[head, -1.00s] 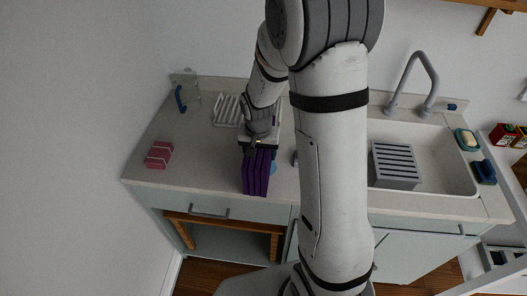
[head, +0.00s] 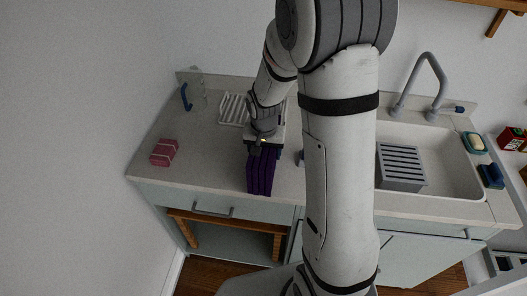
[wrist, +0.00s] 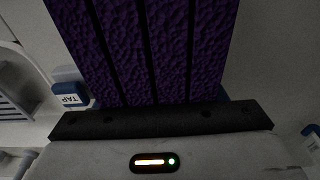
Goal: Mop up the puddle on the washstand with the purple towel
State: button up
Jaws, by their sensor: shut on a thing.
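The purple towel (head: 262,174) is folded in several upright layers at the front edge of the washstand (head: 215,150). My gripper (head: 264,143) is shut on its upper end, and the towel hangs below the jaws. In the wrist view the towel (wrist: 150,50) fills the upper middle, beyond the dark bar of my gripper (wrist: 160,121). I cannot tell whether the towel touches the top. No puddle shows clearly now; the towel and my arm hide part of the surface there.
A pink block (head: 164,152) lies to the left, and a white rack (head: 234,110) lies behind. The sink (head: 448,150) with a grey slotted box (head: 400,166) is on the right. A blue block marked TAP (wrist: 70,96) shows in the wrist view. The left top is mostly clear.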

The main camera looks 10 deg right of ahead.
jog(key=shift+d, duration=0.3)
jog(key=shift+d, duration=0.9)
jog(key=shift+a, duration=0.2)
jog(key=shift+a+b, duration=0.3)
jog(key=shift+a, duration=0.55)
jog(key=shift+a, duration=1)
jog(key=shift+d, duration=0.15)
jog(key=shift+d+b, duration=0.3)
jog(key=shift+d, duration=0.6)
